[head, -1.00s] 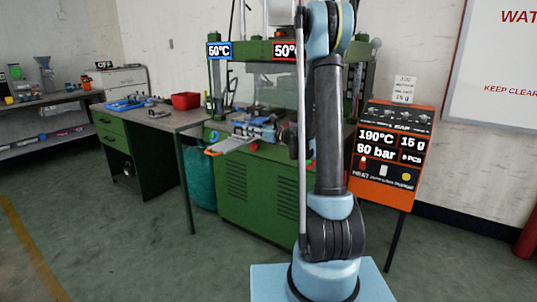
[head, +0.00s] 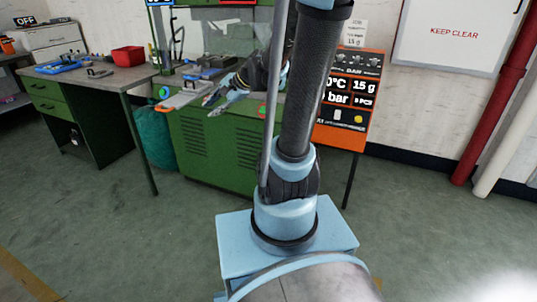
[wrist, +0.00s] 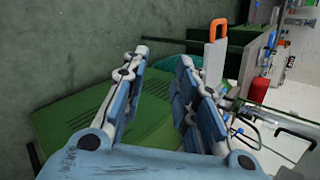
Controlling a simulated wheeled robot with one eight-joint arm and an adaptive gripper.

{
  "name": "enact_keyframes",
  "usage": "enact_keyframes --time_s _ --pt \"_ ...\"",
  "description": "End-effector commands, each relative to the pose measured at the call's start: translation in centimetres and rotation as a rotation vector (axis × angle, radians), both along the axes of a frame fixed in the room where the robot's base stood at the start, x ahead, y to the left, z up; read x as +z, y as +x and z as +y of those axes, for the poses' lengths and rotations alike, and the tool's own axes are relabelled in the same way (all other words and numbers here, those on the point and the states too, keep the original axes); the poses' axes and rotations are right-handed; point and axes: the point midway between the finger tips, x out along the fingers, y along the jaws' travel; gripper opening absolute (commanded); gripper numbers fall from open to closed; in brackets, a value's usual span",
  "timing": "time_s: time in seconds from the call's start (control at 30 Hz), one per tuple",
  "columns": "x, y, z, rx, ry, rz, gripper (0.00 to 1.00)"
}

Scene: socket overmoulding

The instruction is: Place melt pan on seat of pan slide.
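My gripper (head: 215,106) is in front of the green press; in the wrist view its two fingers (wrist: 163,57) are spread apart with nothing between them. The pan slide (head: 184,98) appears as a pale flat plate with an orange end handle, sticking out of the press just left of my gripper. In the wrist view the slide (wrist: 213,57) lies beyond the right finger, apart from it, with its orange handle at the top. I cannot make out its seat. I cannot identify the melt pan in either view.
The green press (head: 215,150) stands behind my gripper. A workbench (head: 105,78) to the left holds a red bin (head: 127,56), a blue tray (head: 56,67) and small tools. A teal bag (head: 155,138) hangs or stands between them. An orange settings board (head: 345,105) is right. Front floor is clear.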

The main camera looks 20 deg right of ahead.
Motion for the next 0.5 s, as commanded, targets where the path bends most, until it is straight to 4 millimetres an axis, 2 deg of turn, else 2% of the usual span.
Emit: enact_keyframes --time_s 0.1,0.5 --pt "-1.1 -3.3 -1.4 0.087 -0.133 -0.035 0.27" --pt "-5.2 -13.5 -7.5 0.424 -0.574 -0.105 0.27"
